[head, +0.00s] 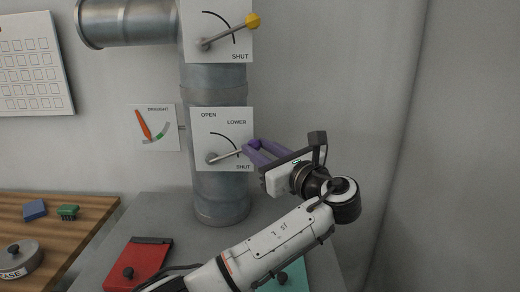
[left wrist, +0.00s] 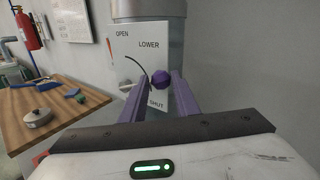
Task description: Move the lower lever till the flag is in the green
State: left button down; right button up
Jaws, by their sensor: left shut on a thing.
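The lower lever (head: 226,156) is a grey bar on a white plate (head: 206,129) marked OPEN, LOWER and SHUT. It points right and slightly up, near the SHUT end. Its purple knob (left wrist: 161,78) shows between my left gripper's fingers in the left wrist view. My left gripper (head: 252,150) has purple fingers and is shut on the knob. The draught gauge (head: 155,127) is at the left of the pipe. Its orange-red flag (head: 143,125) points up and left, away from the green part (head: 159,137) of the scale. My right gripper is not in view.
An upper lever with a yellow knob (head: 253,20) is on another plate above. A red object (head: 137,265) lies on the grey surface below.

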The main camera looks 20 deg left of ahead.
pick_arm(q)
jog(key=shift+r, duration=0.15)
jog(key=shift+a+r+n+h, duration=0.25)
jog(key=shift+r+n+h, duration=0.2)
jog(key=shift+r, duration=0.25)
jog(key=c, duration=1.4)
grip_release()
jog(key=shift+c, duration=0.2)
jog(key=shift+f, duration=0.1)
jog(key=b+v, duration=0.1)
jog(key=v, duration=0.9)
jog(key=shift+b, duration=0.35)
jog(key=shift+d, duration=0.15)
